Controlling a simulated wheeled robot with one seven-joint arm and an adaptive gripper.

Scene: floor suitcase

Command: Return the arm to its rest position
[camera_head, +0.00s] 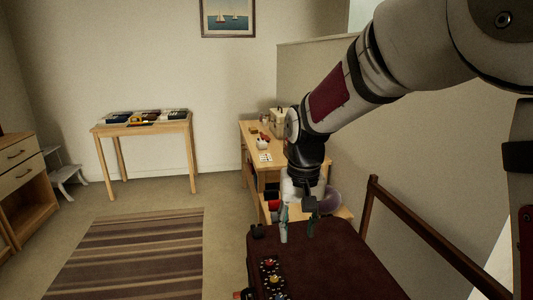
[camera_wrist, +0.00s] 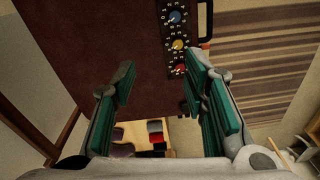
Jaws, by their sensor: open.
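My gripper (camera_head: 298,222) hangs from my arm above the far end of a dark red suitcase (camera_head: 320,262). It is open, and I see nothing between its fingers. In the wrist view the two green-padded fingers of my gripper (camera_wrist: 158,90) stand well apart, with the suitcase (camera_wrist: 95,30) beyond them. A black dial panel (camera_head: 271,278) with coloured knobs lies on the suitcase's left side; it also shows in the wrist view (camera_wrist: 177,38). I cannot tell whether the fingertips touch the suitcase.
A wooden desk (camera_head: 254,150) with small items stands behind my gripper. A wooden rail (camera_head: 425,232) runs along the suitcase's right. A side table (camera_head: 142,127) stands at the back left, a drawer cabinet (camera_head: 15,190) at far left. The striped rug (camera_head: 130,255) is clear.

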